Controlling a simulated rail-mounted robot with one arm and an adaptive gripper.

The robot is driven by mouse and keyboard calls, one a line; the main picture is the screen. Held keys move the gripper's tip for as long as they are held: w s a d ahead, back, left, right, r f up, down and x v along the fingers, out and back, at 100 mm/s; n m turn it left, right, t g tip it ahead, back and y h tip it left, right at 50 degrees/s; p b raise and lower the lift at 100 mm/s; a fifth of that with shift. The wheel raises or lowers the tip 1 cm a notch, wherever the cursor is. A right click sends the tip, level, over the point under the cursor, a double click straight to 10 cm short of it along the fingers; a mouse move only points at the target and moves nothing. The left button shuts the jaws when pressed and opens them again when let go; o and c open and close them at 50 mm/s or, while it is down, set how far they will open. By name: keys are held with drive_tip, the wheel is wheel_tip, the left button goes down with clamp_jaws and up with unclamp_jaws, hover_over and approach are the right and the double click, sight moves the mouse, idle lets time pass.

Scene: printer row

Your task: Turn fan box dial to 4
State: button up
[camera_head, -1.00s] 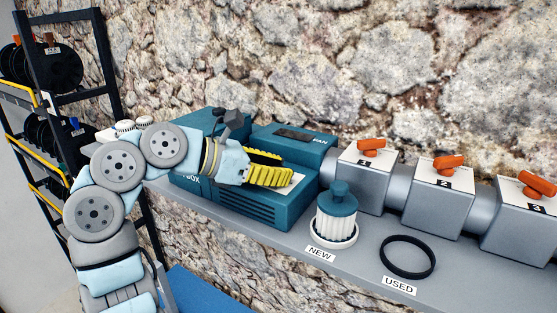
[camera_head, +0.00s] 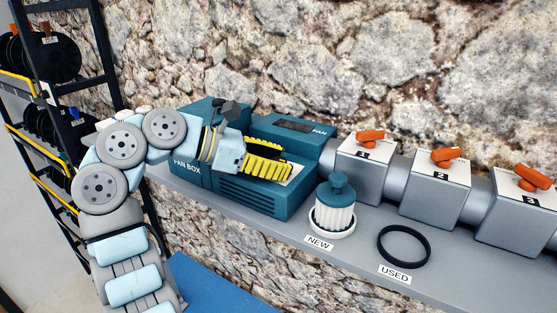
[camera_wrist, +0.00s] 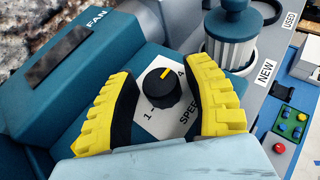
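The teal fan box (camera_head: 262,201) stands on the grey shelf. Its black dial (camera_wrist: 161,90) shows in the wrist view on a white plate (camera_wrist: 145,124) marked "1", "4" and "SPEED". The dial's yellow mark points up and slightly right, a little left of the printed 4. My gripper (camera_wrist: 161,72) has its yellow ribbed fingers spread, one on each side of the dial, with visible gaps. In the head view my gripper (camera_head: 268,163) is over the plate and the dial is hidden behind it.
A new white filter with a teal cap (camera_head: 334,205) stands just right of the fan box. A black ring (camera_head: 404,261) lies by the "USED" label. Grey duct boxes with orange handles (camera_head: 444,157) line the right. A spool rack (camera_head: 100,60) stands left.

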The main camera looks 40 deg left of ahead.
sight(243, 175)
drive_tip(key=shift+o, duration=0.4)
drive_tip(key=shift+r, duration=0.1)
drive_tip(key=shift+v, duration=3.6)
drive_tip(key=shift+s+a, duration=0.1)
